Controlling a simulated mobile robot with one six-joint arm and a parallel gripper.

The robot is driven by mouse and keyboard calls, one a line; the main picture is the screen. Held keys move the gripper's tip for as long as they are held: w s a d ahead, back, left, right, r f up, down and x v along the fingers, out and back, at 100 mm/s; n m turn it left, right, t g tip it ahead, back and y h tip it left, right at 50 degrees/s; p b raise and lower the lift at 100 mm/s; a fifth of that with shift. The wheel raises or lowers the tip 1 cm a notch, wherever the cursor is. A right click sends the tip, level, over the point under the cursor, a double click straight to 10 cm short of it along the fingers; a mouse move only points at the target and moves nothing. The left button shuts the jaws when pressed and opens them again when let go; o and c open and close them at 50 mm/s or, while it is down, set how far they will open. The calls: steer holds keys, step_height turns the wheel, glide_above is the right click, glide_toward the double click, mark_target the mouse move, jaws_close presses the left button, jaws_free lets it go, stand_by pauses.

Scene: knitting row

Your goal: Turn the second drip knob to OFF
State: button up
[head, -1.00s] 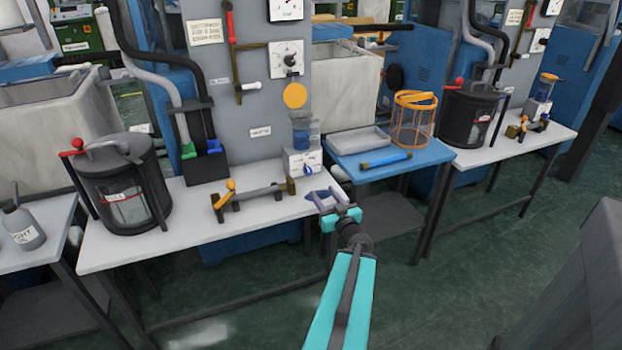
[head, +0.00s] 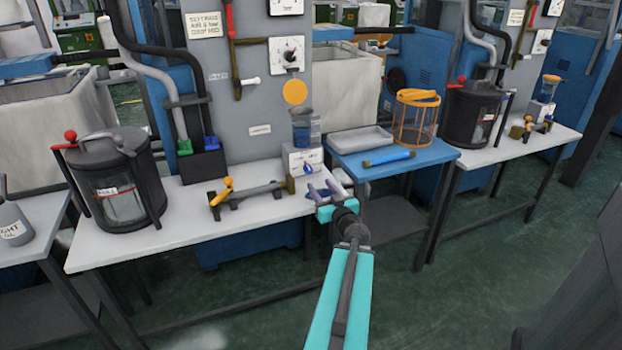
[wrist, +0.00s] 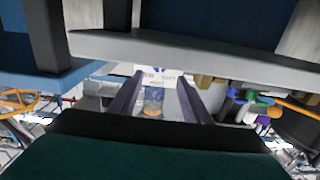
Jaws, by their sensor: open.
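A drip unit, a small white box (head: 303,160) with a dark blue knob (head: 308,168) on its front, stands at the right end of the near white table. A clear reservoir with blue liquid (head: 302,135) sits on top of it. My gripper (head: 322,190) is open and empty, just in front of and below the box, apart from the knob as far as I can tell. In the wrist view the white box (wrist: 163,73) shows inverted between the two purple fingers (wrist: 160,88). The knob's setting is too small to read. A similar drip unit (head: 541,103) stands on the right-hand table.
A valve bar with an orange lever (head: 240,193) lies left of the box on the white table (head: 150,235). A black canister (head: 112,180) stands further left. A blue table (head: 395,165) with a grey tray and an orange basket (head: 416,118) is at right.

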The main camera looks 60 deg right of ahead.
mark_target(310, 171)
steer(key=shift+w+d+f+b, duration=0.15)
steer(key=shift+w+d+b, duration=0.35)
steer(key=shift+b, duration=0.3)
steer(key=shift+b+x, duration=0.7)
steer(key=shift+x, duration=3.5)
steer(key=shift+a, duration=0.1)
steer(key=c, duration=1)
steer(key=shift+c, duration=0.2)
steer(key=shift+w+n+p, duration=0.1)
steer(key=shift+n+p, duration=0.3)
steer(key=shift+n, duration=0.4)
steer(key=o, duration=1)
